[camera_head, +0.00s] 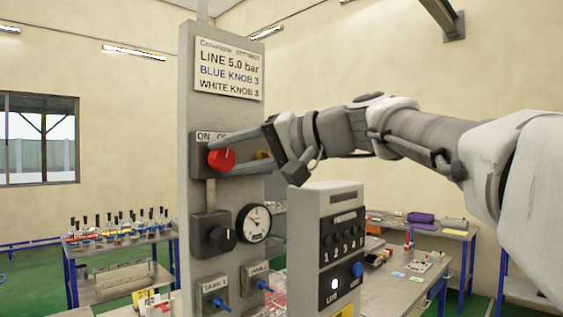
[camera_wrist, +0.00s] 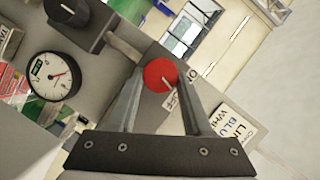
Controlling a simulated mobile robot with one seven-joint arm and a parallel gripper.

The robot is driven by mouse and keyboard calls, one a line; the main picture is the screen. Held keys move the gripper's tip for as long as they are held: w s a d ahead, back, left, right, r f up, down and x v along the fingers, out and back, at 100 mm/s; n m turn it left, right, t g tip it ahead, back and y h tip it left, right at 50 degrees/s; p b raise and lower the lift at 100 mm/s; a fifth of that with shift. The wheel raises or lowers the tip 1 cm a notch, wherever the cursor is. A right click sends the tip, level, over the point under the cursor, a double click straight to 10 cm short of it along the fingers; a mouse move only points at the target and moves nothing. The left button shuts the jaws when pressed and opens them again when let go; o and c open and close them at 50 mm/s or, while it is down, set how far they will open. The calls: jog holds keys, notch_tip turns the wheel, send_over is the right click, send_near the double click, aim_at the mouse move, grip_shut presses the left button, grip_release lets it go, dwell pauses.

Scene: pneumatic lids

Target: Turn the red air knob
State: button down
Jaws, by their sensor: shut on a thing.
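The red air knob (camera_head: 222,159) sits on a grey box with ON and OFF labels, on the tall grey panel (camera_head: 190,110). My gripper (camera_head: 232,157) reaches it from the right, with its fingers at the knob. The fingers hide part of the OFF label and part of the box in the head view.
Below are a black knob (camera_head: 222,239), a pressure gauge (camera_head: 254,223) and blue valves marked TANK (camera_head: 217,306). A grey heater box (camera_head: 340,250) stands right of the panel, under my arm. Tables (camera_head: 120,292) with bottles stand behind.

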jog(key=m, duration=0.1)
jog(key=m+y+b, duration=0.1)
jog(key=shift+d+f+m, duration=0.1)
jog(key=shift+f+m, duration=0.15)
jog(key=shift+m, duration=0.15)
jog(key=shift+m+y+b, duration=0.7)
jog(key=shift+m+b, duration=0.1)
jog(key=shift+m, duration=0.3)
jog(key=shift+c, duration=1.6)
grip_release()
jog(key=b+v, duration=0.2)
jog(key=v, duration=1.5)
jog(key=shift+d, duration=0.15)
jog(key=shift+f, duration=0.1)
